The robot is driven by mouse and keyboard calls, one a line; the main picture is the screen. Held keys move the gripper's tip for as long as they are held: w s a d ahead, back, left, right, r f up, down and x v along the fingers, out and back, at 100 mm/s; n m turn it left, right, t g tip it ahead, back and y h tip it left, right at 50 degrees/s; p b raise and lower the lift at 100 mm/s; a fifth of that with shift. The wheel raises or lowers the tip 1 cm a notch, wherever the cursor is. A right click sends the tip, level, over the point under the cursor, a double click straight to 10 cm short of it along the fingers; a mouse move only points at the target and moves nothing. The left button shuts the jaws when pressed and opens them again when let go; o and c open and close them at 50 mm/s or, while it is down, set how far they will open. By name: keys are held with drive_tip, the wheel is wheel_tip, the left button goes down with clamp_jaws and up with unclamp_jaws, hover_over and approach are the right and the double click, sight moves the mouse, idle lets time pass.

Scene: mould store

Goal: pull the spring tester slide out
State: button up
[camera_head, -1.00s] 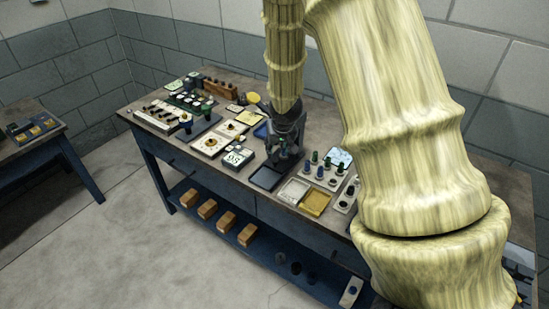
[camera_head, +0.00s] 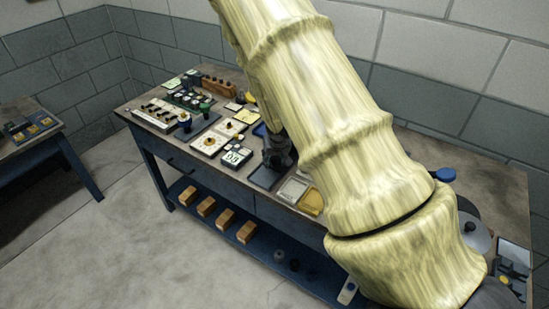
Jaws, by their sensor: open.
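My gripper (camera_head: 277,155) is a dark shape over the middle of the workbench (camera_head: 482,185), partly hidden behind my own pale yellow arm. Its jaws are open, and nothing shows held in them. It hangs above or just behind a dark flat tray (camera_head: 263,179). I cannot pick out the spring tester or its slide with certainty among the small devices. A white panel with round dials (camera_head: 234,156) lies left of my gripper. My arm covers part of the bench top on the right.
A white tray (camera_head: 292,189) and a yellow tray (camera_head: 311,203) lie near the front edge. A wooden rack (camera_head: 219,86) stands at the back left. Several wooden blocks (camera_head: 207,206) sit on the blue lower shelf. A side table (camera_head: 35,140) stands left, with open floor between.

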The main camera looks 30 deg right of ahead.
drive_tip(key=shift+w+f, duration=0.15)
drive_tip(key=shift+f, duration=0.1)
clamp_jaws()
